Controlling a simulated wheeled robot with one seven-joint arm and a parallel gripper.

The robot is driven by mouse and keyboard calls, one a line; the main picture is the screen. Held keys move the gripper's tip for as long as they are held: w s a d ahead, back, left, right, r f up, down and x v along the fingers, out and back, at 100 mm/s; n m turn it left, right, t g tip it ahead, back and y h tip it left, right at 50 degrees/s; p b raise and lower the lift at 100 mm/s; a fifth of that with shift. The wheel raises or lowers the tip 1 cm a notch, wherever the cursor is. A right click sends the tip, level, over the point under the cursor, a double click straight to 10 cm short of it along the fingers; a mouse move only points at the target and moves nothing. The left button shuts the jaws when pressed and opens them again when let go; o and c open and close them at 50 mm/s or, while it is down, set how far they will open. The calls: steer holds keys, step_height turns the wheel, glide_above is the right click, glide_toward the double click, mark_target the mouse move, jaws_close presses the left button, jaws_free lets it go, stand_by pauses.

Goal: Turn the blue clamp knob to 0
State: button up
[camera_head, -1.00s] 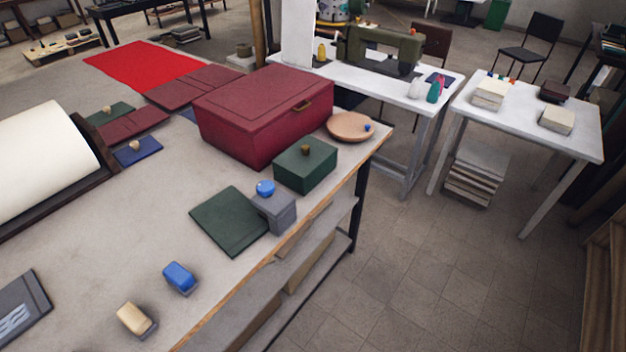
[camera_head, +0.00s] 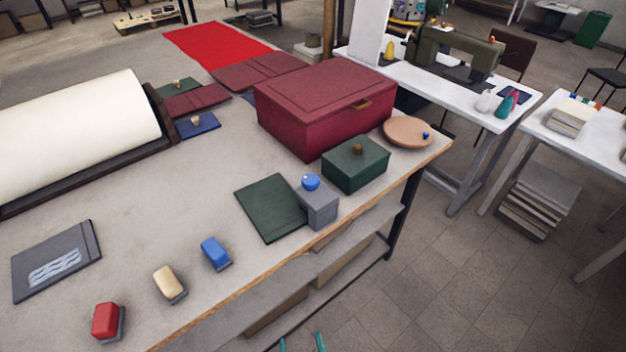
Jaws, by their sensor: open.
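The blue clamp knob (camera_head: 311,182) is a round blue knob on top of a grey block (camera_head: 318,206) at the table's front edge. A small light mark shows on the knob, but its setting is too small to read. The block touches or nearly touches a dark green folder (camera_head: 271,208). My gripper (camera_head: 301,343) shows only as two teal fingertips at the bottom edge. They are apart, with nothing seen between them, below and well away from the knob; the rest is out of frame.
A green box (camera_head: 355,168) and large red box (camera_head: 322,110) stand behind the block. A wooden dish (camera_head: 408,132) has a small blue knob. Blue (camera_head: 215,251), cream (camera_head: 168,282) and red (camera_head: 107,320) blocks lie front left. The worktable (camera_head: 190,215) is bare around them; floor (camera_head: 440,285) is open at right.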

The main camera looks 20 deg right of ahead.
steer(key=w+d+r, duration=0.2)
steer(key=w+d, duration=0.1)
steer(key=w, duration=0.4)
steer(key=w+d+r, duration=0.3)
steer(key=w+d, duration=0.1)
steer(key=w, duration=0.2)
steer(key=n+t+y, duration=0.2)
steer(key=t, duration=0.1)
glide_toward(315, 186)
steer(key=w, duration=1.2)
steer(key=shift+w+a+r, duration=0.15)
steer(key=shift+w+a, duration=0.05)
steer(key=shift+w, duration=0.1)
steer(key=shift+a, duration=0.25)
steer(key=shift+s+d, duration=0.2)
steer(key=shift+d, duration=0.15)
steer(key=c, duration=1.1)
